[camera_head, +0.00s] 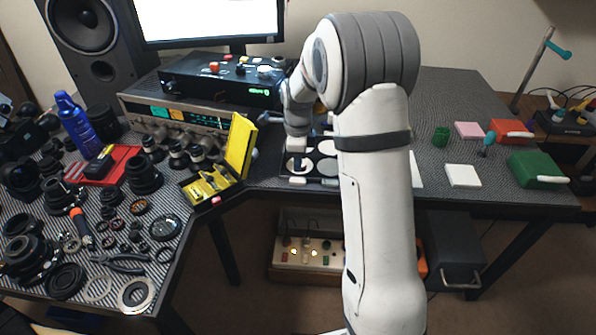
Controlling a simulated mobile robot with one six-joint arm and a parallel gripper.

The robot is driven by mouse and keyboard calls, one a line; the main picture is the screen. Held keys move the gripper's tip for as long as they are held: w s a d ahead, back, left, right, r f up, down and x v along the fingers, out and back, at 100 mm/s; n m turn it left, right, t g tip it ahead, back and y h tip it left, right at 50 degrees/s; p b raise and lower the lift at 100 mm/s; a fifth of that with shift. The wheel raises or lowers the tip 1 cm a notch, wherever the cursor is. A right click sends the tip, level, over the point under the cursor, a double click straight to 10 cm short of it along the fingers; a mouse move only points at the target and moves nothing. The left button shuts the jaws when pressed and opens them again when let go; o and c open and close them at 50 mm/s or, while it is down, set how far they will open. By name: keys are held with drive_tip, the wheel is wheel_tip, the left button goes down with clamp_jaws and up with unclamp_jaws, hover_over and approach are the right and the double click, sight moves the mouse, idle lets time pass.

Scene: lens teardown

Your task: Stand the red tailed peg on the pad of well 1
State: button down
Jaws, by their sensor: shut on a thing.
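My gripper (297,150) is small in the head view, at the end of my arm, over the left part of a dark tray (284,177) with pale round pads. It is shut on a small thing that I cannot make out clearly. A pale round pad (291,167) lies just below it at the tray's left. Other pads (327,167) show to the right, partly behind my arm. I cannot pick out the red tailed peg for certain, and I cannot read any well numbers.
An open yellow case (238,150) stands left of the tray. Lens parts and pliers (118,264) crowd the left bench. A silver receiver (180,120) and a black unit (205,85) stand behind. White (463,176) and green blocks (536,169) lie at the right.

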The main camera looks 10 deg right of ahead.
drive_tip(key=shift+f, duration=1.85)
drive_tip(key=shift+f, duration=0.1)
drive_tip(key=c, duration=1.4)
unclamp_jaws()
drive_tip(key=shift+c, duration=0.2)
wheel_tip(320, 180, up, 12)
drive_tip(key=shift+f+p, duration=0.1)
drive_tip(key=shift+p, duration=0.3)
drive_tip(key=s+r+n+t, duration=0.1)
drive_tip(key=s+r+n, duration=0.1)
drive_tip(key=s+n, duration=0.8)
drive_tip(key=s+r+n+t, duration=0.1)
drive_tip(key=s+r+n, duration=0.1)
drive_tip(key=s+n, duration=0.9)
drive_tip(key=s, duration=0.7)
drive_tip(key=shift+n, duration=0.3)
